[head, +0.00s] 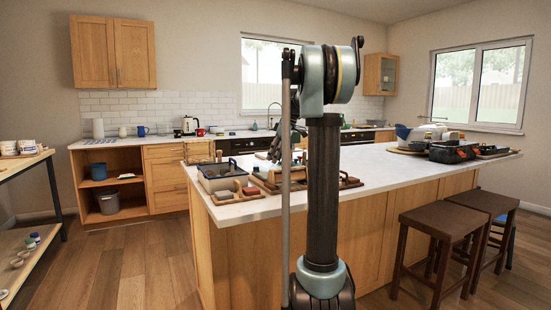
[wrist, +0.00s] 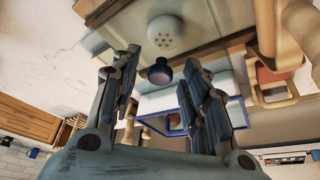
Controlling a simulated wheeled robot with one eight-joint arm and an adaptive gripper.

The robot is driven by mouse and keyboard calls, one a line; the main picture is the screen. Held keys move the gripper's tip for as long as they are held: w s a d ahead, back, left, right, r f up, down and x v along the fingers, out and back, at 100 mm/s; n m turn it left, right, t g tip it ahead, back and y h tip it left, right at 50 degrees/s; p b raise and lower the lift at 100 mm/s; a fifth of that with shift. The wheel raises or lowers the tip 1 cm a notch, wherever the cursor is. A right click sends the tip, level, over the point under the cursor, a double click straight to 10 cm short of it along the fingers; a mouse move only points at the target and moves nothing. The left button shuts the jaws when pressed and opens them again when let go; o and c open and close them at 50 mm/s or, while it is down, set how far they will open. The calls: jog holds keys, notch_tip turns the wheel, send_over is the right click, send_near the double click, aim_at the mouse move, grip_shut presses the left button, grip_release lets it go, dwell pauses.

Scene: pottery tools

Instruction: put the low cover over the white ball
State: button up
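In the wrist view my gripper (wrist: 161,66) is open, its two fingers apart with nothing held between them. A dark blue round knob (wrist: 160,74) shows between the fingertips, clear of both. It seems to stand on a pale, blue-edged piece (wrist: 165,103), which may be the low cover; the fingers hide part of it. A whitish, round, dotted thing (wrist: 166,32), possibly the white ball, lies beyond the knob on a pale surface. In the head view my gripper is mostly hidden by my arm, low over the island, and I cannot make out the ball there.
Wooden racks and a blue-edged box (head: 222,176) crowd the near left end of the island (head: 385,165). Wooden pieces (wrist: 268,80) stand close at the right in the wrist view. Dark cases (head: 452,151) lie at the island's right end. Two stools (head: 440,222) stand in front.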

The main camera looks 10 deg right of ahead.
jog(key=v, duration=1.2)
